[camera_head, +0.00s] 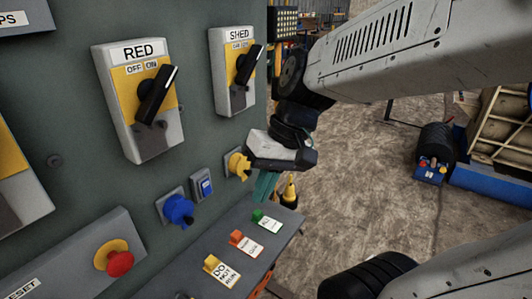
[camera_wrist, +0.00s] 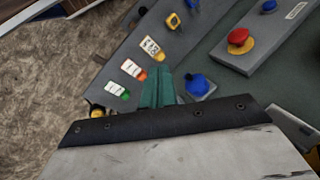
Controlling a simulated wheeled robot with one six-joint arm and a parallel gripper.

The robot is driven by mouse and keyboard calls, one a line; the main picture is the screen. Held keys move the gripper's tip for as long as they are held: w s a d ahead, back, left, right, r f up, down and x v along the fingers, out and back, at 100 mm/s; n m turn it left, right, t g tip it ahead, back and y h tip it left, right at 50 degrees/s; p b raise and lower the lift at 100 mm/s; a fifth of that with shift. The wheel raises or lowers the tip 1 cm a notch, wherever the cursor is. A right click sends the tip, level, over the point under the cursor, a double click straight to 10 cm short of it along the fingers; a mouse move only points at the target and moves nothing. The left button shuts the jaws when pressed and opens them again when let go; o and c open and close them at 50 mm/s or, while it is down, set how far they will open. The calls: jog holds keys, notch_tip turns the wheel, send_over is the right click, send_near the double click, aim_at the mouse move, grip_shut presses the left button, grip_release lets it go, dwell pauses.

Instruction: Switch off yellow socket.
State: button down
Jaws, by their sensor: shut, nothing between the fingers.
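The yellow socket (camera_head: 238,164) is on the grey-green panel wall in the head view, partly covered by my gripper. A small switch with a blue rocker (camera_head: 203,187) sits to its left, between it and the blue socket (camera_head: 178,208). My gripper (camera_head: 264,189) is just right of the yellow socket, its teal fingers shut and pointing down with nothing in them. I cannot tell whether it touches the socket. In the wrist view the fingers (camera_wrist: 157,84) are beside the blue socket (camera_wrist: 198,85). The yellow socket does not show there.
A sloped ledge below the sockets holds green (camera_head: 257,214), red (camera_head: 236,238) and yellow (camera_head: 211,263) tagged clips. Rotary switches labelled RED (camera_head: 155,95) and SHED (camera_head: 249,66) are above. A red emergency button (camera_head: 120,263) is lower left.

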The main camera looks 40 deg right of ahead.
jog(key=w+d+f+m+t+y, duration=0.2)
jog(key=w+d+m+t+y, duration=0.15)
jog(key=w, duration=0.45)
jog(key=w+d+f+m+t+h, duration=0.1)
jog(key=w+d+f+m+t, duration=0.1)
jog(key=d, duration=0.5)
jog(key=w+d+f+m+t+h, duration=0.1)
jog(key=w+d+f+m+t, duration=0.1)
jog(key=d, duration=0.5)
jog(key=w+d+f+m+t+h, duration=0.1)
jog(key=w+d+f+m+t, duration=0.1)
jog(key=d, duration=0.5)
jog(key=w+m+t, duration=0.1)
jog(key=w+m, duration=0.1)
jog(key=shift+w+d+m, duration=0.35)
jog(key=shift+d, duration=0.05)
jog(key=shift+f, duration=0.1)
jog(key=x, duration=1.4)
jog(key=shift+w, duration=0.15)
jog(key=shift+d, duration=0.2)
